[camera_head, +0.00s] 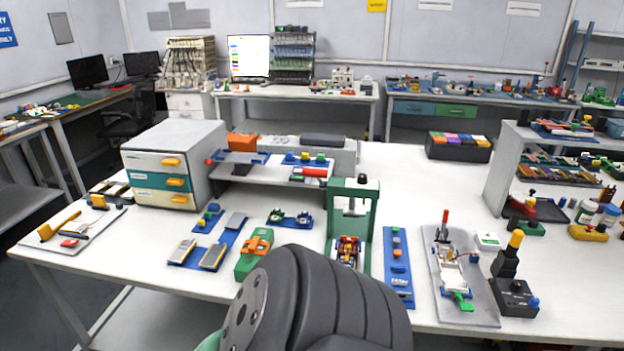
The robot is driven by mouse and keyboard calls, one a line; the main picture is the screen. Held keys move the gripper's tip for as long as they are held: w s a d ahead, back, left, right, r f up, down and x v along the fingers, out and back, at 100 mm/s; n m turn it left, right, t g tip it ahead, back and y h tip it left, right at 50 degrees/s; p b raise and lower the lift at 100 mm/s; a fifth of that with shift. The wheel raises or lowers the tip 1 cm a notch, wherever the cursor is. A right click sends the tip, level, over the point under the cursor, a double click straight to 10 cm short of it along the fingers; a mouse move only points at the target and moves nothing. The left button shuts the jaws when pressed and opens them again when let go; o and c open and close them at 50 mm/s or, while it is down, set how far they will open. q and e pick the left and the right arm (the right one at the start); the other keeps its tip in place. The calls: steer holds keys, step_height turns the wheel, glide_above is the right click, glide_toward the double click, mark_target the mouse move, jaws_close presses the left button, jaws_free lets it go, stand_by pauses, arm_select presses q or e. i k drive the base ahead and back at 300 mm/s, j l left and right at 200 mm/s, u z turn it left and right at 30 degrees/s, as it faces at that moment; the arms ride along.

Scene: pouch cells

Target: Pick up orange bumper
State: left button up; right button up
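Several orange parts are in view, and I cannot tell for sure which is the orange bumper. An orange part (257,242) sits on a green block (246,266) at the front middle of the white table. An orange block (242,142) sits on the raised shelf beside the drawer cabinet. A dark ribbed link of my own arm fills the bottom middle, close in front of the green block, and hides part of the table there. Neither of my grippers shows.
The white table (150,240) holds a drawer cabinet (160,190), a green press frame (352,200), a blue strip (397,262), a grey fixture plate (478,300) and a dark joystick-like device (512,290). Clear tabletop lies right of the press and at the front left.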

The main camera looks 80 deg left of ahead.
mark_target(255, 243)
steer(key=u, duration=3.15)
